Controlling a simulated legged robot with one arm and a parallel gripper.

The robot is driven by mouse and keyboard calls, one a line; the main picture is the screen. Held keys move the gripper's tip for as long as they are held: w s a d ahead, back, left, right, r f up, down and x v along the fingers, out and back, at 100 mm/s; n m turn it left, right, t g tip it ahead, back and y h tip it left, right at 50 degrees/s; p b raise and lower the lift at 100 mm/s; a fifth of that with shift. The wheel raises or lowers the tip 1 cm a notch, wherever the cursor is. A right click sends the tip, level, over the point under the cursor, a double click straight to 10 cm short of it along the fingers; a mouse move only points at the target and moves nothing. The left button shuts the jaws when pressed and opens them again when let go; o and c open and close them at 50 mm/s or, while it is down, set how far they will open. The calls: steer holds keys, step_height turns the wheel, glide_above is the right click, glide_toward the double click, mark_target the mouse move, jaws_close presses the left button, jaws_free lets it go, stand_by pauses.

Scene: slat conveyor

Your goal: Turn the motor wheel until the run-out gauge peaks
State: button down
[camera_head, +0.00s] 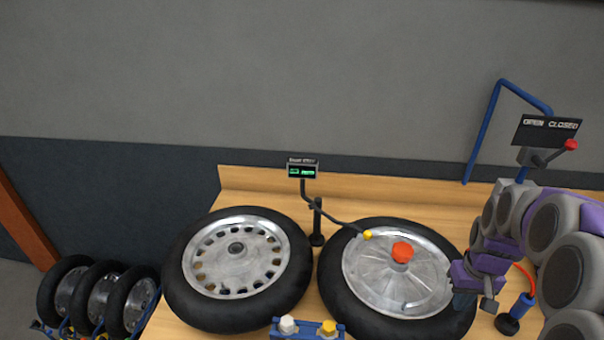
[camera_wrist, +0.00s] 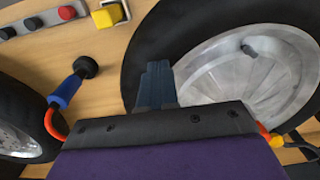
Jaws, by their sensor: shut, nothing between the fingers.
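The motor wheel (camera_head: 385,282) lies flat on the wooden bench, with a black tyre, a silver disc and a red hub cap (camera_head: 402,253). The run-out gauge (camera_head: 303,171) has a small green-lit display, too small to read. Its dark arm reaches over the wheel and ends in a yellow tip (camera_head: 368,235) at the disc. My gripper (camera_head: 463,304) is at the wheel's right edge. In the wrist view its dark blue fingers (camera_wrist: 156,84) are together and empty, overlapping the tyre and rim edge; contact cannot be told. A dark valve stem (camera_wrist: 250,49) shows inside the rim.
A second wheel (camera_head: 237,262) with a slotted rim lies close on the left. A blue-handled tool (camera_head: 522,305) with an orange cable stands right of my gripper. An OPEN/CLOSED sign (camera_head: 547,130) stands behind. Red (camera_wrist: 67,13) and yellow (camera_wrist: 107,16) controls show in the wrist view.

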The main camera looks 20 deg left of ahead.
mark_target(435, 323)
steer(key=shift+f, duration=0.15)
steer(key=shift+f, duration=0.35)
steer(key=shift+f, duration=0.25)
steer(key=shift+s+a, duration=0.1)
steer(key=shift+s+a, duration=1.05)
steer(key=shift+s, duration=0.15)
steer(key=shift+s+a, duration=1)
steer(key=shift+s, duration=0.2)
